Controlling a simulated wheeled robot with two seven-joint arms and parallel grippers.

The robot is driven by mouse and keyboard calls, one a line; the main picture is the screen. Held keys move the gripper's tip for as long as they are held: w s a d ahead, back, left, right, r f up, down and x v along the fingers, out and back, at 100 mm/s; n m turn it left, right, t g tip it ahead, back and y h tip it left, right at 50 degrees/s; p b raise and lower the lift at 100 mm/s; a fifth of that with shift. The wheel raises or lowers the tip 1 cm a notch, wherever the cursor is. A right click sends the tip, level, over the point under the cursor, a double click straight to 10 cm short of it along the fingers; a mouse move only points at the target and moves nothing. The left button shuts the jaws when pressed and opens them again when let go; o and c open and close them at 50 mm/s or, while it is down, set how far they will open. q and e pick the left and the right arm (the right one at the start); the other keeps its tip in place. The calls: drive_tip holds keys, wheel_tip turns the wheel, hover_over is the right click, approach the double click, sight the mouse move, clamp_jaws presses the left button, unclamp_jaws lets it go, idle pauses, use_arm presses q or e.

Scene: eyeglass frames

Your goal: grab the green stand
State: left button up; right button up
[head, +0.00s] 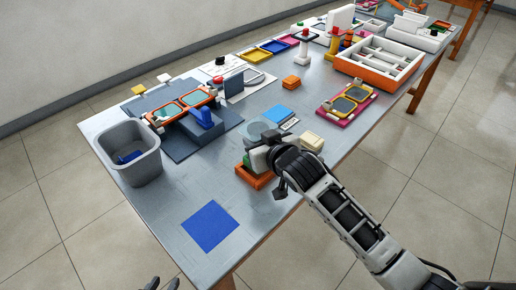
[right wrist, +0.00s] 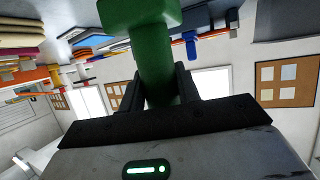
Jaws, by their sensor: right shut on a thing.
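The green stand (right wrist: 155,50) fills the top middle of the right wrist view, a thick post with a wider block at its end. My right gripper (right wrist: 158,88) is shut on the post, with one dark finger on each side. In the head view my right gripper (head: 264,156) is over the orange tray (head: 252,178) near the table's front right edge. It hides most of the stand there; only a sliver of green (head: 247,160) shows. My left gripper (head: 162,284) shows only its two dark fingertips at the bottom edge, apart and empty, off the table.
A grey bin (head: 128,150) stands at the table's left edge. Beside it, orange eyeglass frames (head: 182,104) rest on a dark fixture. A blue square (head: 210,226) lies flat at the front. A pale round disc and a cream block (head: 312,142) are close to my right gripper.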

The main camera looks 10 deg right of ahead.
drive_tip(key=s+r, duration=0.1)
drive_tip(key=r, duration=0.1)
drive_tip(key=s+d+r, duration=0.1)
drive_tip(key=s+r, duration=0.1)
drive_tip(key=s+d+r, duration=0.1)
drive_tip(key=s+r, duration=0.1)
drive_tip(key=shift+s+r+p, duration=0.1)
drive_tip(key=shift+s+p, duration=0.1)
drive_tip(key=shift+p, duration=0.15)
drive_tip(key=v, duration=0.9)
drive_tip(key=shift+d, duration=0.3)
